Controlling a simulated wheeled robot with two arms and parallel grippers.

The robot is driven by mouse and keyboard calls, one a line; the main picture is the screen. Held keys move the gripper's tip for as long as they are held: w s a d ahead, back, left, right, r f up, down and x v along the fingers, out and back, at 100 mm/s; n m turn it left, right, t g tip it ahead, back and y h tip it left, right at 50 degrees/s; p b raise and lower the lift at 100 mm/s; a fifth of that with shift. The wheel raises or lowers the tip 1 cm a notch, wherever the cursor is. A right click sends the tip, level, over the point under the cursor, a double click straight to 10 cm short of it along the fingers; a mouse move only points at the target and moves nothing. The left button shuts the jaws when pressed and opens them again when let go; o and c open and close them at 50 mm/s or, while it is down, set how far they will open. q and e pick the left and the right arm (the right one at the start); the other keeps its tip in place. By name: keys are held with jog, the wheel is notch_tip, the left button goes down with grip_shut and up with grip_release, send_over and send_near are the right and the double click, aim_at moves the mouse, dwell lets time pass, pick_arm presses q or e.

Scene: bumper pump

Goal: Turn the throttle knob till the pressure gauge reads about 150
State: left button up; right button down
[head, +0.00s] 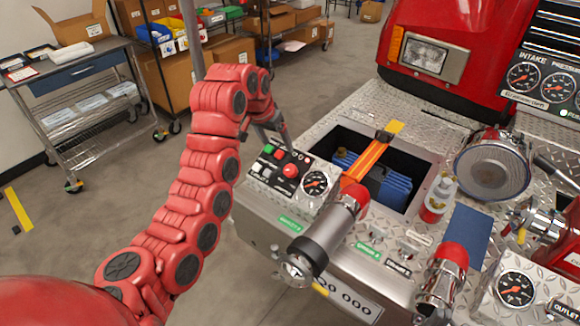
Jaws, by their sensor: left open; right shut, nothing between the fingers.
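A control panel (276,166) with a red round knob (290,171), a green button and smaller switches is on the left of the metal bumper deck. I cannot tell for sure that this knob is the throttle. A dial gauge (315,183) sits just right of it. A labelled panel at upper right has an intake gauge (523,77) and a pressure gauge (557,87); their readings are too small to tell. My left gripper (272,130) is behind and above the control panel, apart from the red knob, partly hidden by my red arm, and open. My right gripper is not visible.
A nozzle (323,235) projects over the bumper's front, with another red-and-chrome fitting (443,272) to its right. An open bay with blue items (390,187) and an orange strap (365,160) lies behind. A bottle (438,198) stands beside it. A cart (85,70) stands far left.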

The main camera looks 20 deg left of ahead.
aim_at(289, 169)
pick_arm(q)
jog(key=p+x, duration=0.3)
jog(key=x, duration=1.2)
jog(key=shift+d, duration=0.15)
jog(key=shift+x, duration=0.75)
grip_shut()
jog(key=shift+w, duration=0.1)
